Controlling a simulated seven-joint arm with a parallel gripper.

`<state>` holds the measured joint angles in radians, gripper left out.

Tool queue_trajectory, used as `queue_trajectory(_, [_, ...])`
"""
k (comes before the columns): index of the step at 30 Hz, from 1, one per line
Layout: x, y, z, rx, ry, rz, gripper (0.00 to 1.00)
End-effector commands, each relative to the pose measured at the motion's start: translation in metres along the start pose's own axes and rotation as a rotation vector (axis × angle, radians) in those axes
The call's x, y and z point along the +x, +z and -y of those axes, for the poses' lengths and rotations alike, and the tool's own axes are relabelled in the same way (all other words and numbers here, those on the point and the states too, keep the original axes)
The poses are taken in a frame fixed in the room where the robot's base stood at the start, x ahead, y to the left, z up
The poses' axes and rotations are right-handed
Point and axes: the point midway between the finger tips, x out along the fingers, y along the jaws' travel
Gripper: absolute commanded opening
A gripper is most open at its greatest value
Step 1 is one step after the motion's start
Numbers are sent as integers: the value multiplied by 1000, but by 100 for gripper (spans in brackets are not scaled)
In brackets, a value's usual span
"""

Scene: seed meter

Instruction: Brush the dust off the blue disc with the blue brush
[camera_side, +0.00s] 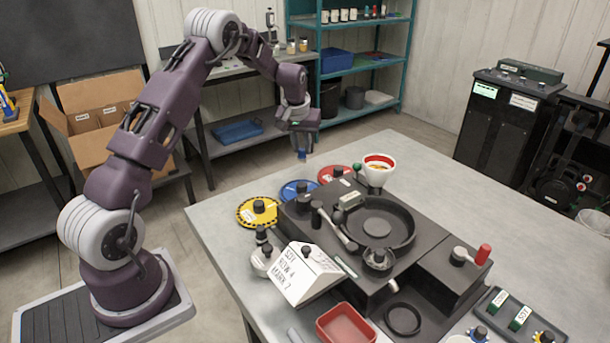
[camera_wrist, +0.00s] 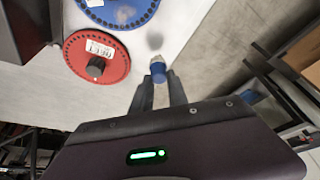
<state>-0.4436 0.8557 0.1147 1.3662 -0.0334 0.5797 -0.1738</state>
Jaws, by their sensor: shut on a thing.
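The blue disc (camera_side: 290,192) lies on the table between the yellow and red discs. In the wrist view the blue disc (camera_wrist: 140,13) is cut off by the top edge, with a greyish patch on its face. My gripper (camera_side: 301,143) is above the table's far edge, higher than the disc and apart from it. The gripper (camera_wrist: 161,88) is shut on the blue brush (camera_wrist: 158,73), whose pale tip points away from the fingers. In the side view the brush (camera_side: 302,155) shows as a small blue end below the fingers.
The red disc (camera_wrist: 110,65) lies beside the blue one, and a yellow disc (camera_side: 246,212) on its other side. A dark seed meter (camera_side: 425,245) stands close by, with a white and red cup (camera_side: 378,174) behind. The table's left front corner is bare.

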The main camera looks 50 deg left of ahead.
Motion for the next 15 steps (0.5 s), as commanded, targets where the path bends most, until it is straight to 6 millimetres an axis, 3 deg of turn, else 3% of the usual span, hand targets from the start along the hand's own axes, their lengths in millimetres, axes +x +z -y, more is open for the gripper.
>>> queue_trajectory(9, [-69, 40, -47, 8, 0, -3, 0])
queue_trajectory(15, [-80, 52, -53, -1, 0, 0, 0])
